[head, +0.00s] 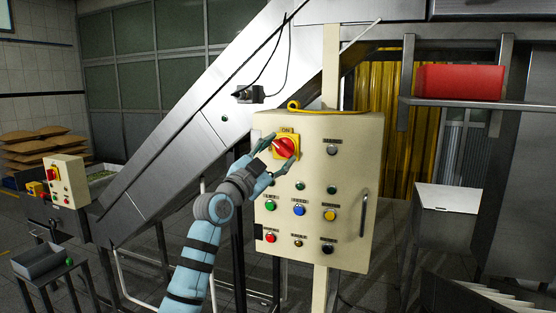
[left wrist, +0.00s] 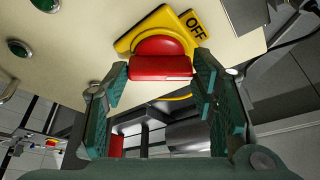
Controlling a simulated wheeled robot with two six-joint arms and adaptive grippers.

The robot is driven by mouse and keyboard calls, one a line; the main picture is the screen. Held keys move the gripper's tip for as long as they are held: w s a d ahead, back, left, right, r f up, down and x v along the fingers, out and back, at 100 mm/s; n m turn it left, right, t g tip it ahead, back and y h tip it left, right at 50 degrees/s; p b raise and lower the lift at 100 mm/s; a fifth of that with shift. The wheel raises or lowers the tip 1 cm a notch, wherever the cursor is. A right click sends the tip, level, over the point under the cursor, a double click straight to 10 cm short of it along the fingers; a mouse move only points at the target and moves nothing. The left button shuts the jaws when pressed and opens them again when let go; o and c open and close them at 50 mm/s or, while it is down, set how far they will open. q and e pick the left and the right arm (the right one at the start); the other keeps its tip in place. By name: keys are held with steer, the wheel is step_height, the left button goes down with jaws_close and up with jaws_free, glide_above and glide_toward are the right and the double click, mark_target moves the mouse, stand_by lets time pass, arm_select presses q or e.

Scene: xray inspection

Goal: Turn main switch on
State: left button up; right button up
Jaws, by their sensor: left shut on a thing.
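The main switch is a red rotary knob (head: 285,147) on a yellow plate (head: 287,133) at the upper left of a cream control panel (head: 345,200). The plate carries an "ON" label at its top in the head view. The knob's handle is slanted there. In the left wrist view the red handle (left wrist: 160,68) lies between the two teal finger pads, and an "OFF" label (left wrist: 195,24) shows beside it. My left gripper (head: 278,156) is shut on the knob; it also shows in the left wrist view (left wrist: 160,76). My right gripper is out of view.
Several coloured buttons, including green (head: 270,205), blue (head: 299,210) and yellow (head: 330,215), sit below the switch. A dark handle (head: 364,212) is on the panel's right side. A sloping metal conveyor (head: 190,130) runs behind. A second small panel (head: 70,180) stands at left.

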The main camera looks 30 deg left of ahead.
arm_select(q)
steer(key=shift+a+m+g+h, duration=0.1)
steer(key=shift+m+g+h, duration=0.35)
steer(key=shift+m, duration=0.75)
steer(key=m, duration=0.1)
steer(key=m+g+h, duration=0.1)
steer(key=m, duration=0.1)
steer(key=shift+r+p, duration=0.25)
steer(key=shift+p, duration=0.15)
steer(key=m+p, duration=0.1)
steer(key=m, duration=0.1)
steer(key=m+g+p, duration=0.1)
steer(key=shift+r+m+g, duration=0.15)
steer(key=shift+m+g, duration=0.1)
steer(key=shift+m, duration=0.15)
steer(key=shift+m+g+p, duration=0.4)
steer(key=shift+m+p, duration=0.5)
steer(key=shift+m, duration=0.2)
steer(key=o, duration=1.1)
steer(key=shift+o, duration=0.2)
steer(key=shift+a, duration=0.1)
steer(key=shift+s, duration=0.1)
